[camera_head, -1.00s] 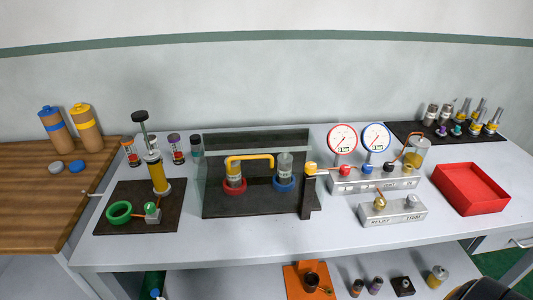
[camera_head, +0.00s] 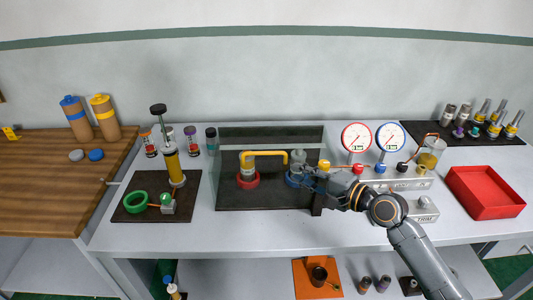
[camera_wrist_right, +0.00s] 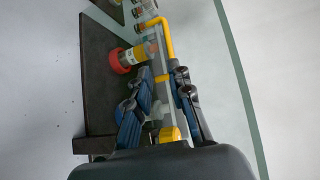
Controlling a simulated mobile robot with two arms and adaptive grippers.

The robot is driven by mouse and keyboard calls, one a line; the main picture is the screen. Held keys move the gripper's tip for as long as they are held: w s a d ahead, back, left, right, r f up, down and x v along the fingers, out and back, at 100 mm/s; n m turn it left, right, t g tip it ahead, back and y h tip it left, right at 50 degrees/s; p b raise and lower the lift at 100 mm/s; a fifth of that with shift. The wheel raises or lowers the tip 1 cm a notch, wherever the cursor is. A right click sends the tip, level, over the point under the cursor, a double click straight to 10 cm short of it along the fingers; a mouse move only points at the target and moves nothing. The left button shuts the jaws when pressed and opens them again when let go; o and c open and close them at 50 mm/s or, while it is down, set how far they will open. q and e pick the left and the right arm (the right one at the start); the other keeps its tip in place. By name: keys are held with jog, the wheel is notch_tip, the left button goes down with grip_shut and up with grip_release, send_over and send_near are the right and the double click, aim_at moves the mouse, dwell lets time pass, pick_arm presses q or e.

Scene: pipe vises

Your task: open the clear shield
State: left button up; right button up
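The clear shield (camera_head: 225,166) is a see-through panel over a dark base (camera_head: 250,200) in the head view. A yellow bent bar (camera_head: 262,153) shows at it and also in the wrist view (camera_wrist_right: 168,38). Behind or under it are a red ring vise (camera_head: 247,181) and a blue one, partly hidden by my gripper. My left gripper is out of view.
Two gauges (camera_head: 356,137) and a silver valve block (camera_head: 400,184) stand right of the shield, close to my right arm. A red tray (camera_head: 484,191) is farther right. A dark board with a green ring (camera_head: 135,202) lies left. The table front is clear.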

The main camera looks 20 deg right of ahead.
aim_at(267, 154)
jog(key=shift+m+t, duration=0.3)
jog(key=p+x, duration=0.1)
jog(key=x, duration=0.8)
jog(key=p+x, duration=0.1)
jog(key=x, duration=0.4)
jog(key=shift+w+d+r+p, duration=0.1)
jog(key=shift+d+r+p, duration=0.15)
jog(key=shift+r+p, duration=0.1)
grip_shut()
